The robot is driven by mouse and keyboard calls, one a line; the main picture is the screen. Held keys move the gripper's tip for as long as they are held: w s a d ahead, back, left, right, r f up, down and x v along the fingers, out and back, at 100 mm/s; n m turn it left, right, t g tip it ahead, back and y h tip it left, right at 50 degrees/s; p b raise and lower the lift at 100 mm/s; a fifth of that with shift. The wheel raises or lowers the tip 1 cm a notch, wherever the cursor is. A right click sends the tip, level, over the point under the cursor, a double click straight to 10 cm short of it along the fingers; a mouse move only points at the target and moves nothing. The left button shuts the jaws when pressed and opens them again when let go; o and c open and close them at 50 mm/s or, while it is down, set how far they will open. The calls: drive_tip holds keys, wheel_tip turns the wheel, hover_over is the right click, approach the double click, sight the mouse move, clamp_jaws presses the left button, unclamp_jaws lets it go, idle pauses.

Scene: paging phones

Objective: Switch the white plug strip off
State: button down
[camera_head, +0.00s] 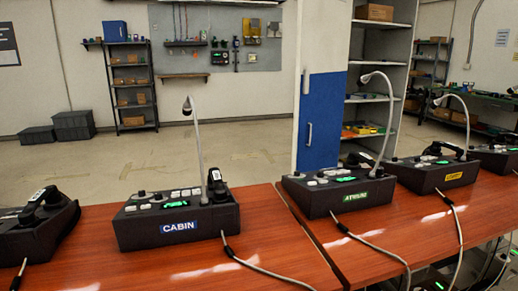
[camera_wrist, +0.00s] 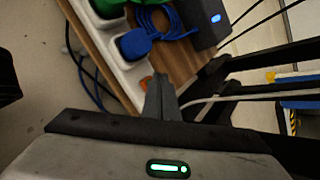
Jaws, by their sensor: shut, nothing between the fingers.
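The white plug strip (camera_wrist: 123,72) shows in the wrist view on a wooden board, running from the top left down toward the middle. A green plug (camera_wrist: 108,6) and a blue plug (camera_wrist: 135,43) sit in it. A small orange switch (camera_wrist: 146,81) is at its near end, partly hidden by my fingers. My gripper (camera_wrist: 160,80) is shut and empty, its fingertips close beside the switch. I cannot tell whether they touch it. I cannot make out the strip in the head view.
Blue cable (camera_wrist: 158,20) lies coiled beside the strip. A dark box with a blue light (camera_wrist: 207,25) stands at its right. Dark bars and a pale cable cross the right. In the head view, paging phones, including the CABIN one (camera_head: 178,222), stand on reddish tables (camera_head: 270,250).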

drive_tip(key=shift+f, duration=0.6)
idle(0.4)
drive_tip(key=shift+r, duration=0.1)
drive_tip(key=shift+r+p, duration=0.35)
drive_tip(key=shift+r, duration=0.2)
wheel_tip(320, 180, up, 6)
drive_tip(key=p, duration=0.4)
